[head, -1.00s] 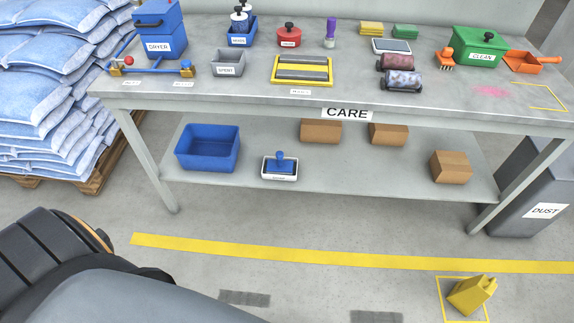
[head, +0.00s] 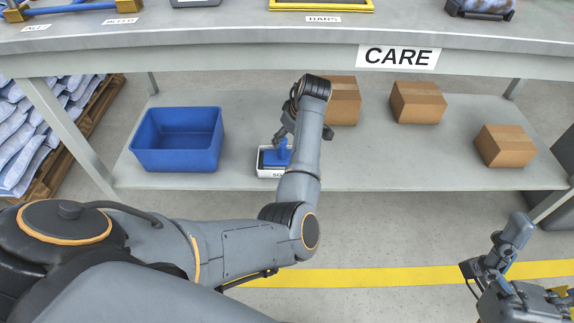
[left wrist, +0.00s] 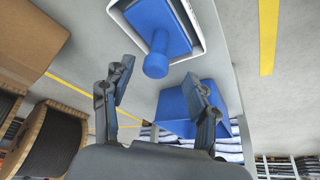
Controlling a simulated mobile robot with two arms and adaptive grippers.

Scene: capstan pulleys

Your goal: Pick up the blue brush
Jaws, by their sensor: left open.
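The blue brush (head: 284,154) sits in a small white tray (head: 268,174) on the lower shelf, with its handle up. My left gripper (head: 284,131) is above the handle, partly hidden by my own left arm. In the left wrist view the brush (left wrist: 157,52) points its round handle toward the gap between the fingers. The left gripper (left wrist: 157,76) is open and empty there, and the handle end lies near the fingertips. Part of my right arm shows at the lower right of the head view; its jaws cannot be made out.
A blue bin (head: 178,140) stands left of the tray on the shelf (head: 380,165). Several cardboard boxes (head: 417,101) stand to the right and behind. The bench top edge with the CARE sign (head: 398,57) overhangs the shelf.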

